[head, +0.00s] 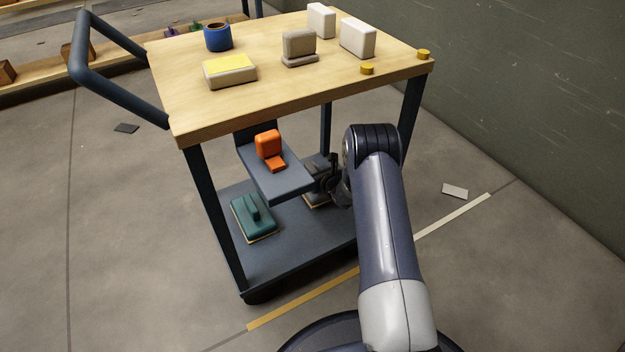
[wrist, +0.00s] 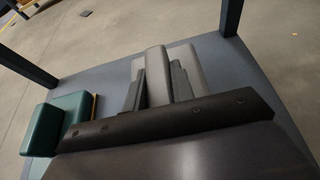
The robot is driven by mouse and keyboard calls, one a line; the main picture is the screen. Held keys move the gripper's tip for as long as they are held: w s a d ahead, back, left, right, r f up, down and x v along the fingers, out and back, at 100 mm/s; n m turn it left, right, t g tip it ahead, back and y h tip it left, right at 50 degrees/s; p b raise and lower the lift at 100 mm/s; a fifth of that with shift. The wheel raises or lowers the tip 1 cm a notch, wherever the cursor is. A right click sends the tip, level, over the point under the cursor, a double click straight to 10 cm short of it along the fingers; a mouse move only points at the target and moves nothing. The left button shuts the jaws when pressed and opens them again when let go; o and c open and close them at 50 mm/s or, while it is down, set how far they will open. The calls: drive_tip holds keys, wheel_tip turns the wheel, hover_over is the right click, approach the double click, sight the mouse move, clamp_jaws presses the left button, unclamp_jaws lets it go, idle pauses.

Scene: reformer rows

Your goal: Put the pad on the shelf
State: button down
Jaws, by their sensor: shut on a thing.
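A grey pad with a raised ridge (wrist: 187,60) is in the wrist view, with the fingers of my gripper (wrist: 158,80) on either side of the ridge, shut on it. In the head view the grey pad (head: 314,201) is largely hidden behind my gripper (head: 326,180), low inside the cart. It sits at or just above the lower shelf (head: 285,255); I cannot tell whether it touches. A smaller blue-grey shelf (head: 283,187) hangs above and to the left, bearing an orange pad-like block (head: 268,145). A teal pad (head: 253,217) lies on the lower shelf, left of my gripper.
The wooden cart top (head: 300,92) overhangs my gripper. It bears a blue cup (head: 218,37), a yellow-topped block (head: 230,70), a grey-brown block (head: 299,44), white blocks (head: 358,38) and yellow knobs (head: 367,69). Cart legs (head: 215,215) stand near. The front of the lower shelf is clear.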

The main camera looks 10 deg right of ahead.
drive_tip(key=shift+f, duration=0.85)
drive_tip(key=shift+f, duration=0.45)
drive_tip(key=shift+f, duration=0.15)
drive_tip(key=c, duration=1.2)
unclamp_jaws()
drive_tip(key=shift+r, duration=0.4)
drive_tip(key=p+v, duration=0.4)
drive_tip(key=v, duration=0.8)
drive_tip(key=shift+r, duration=0.3)
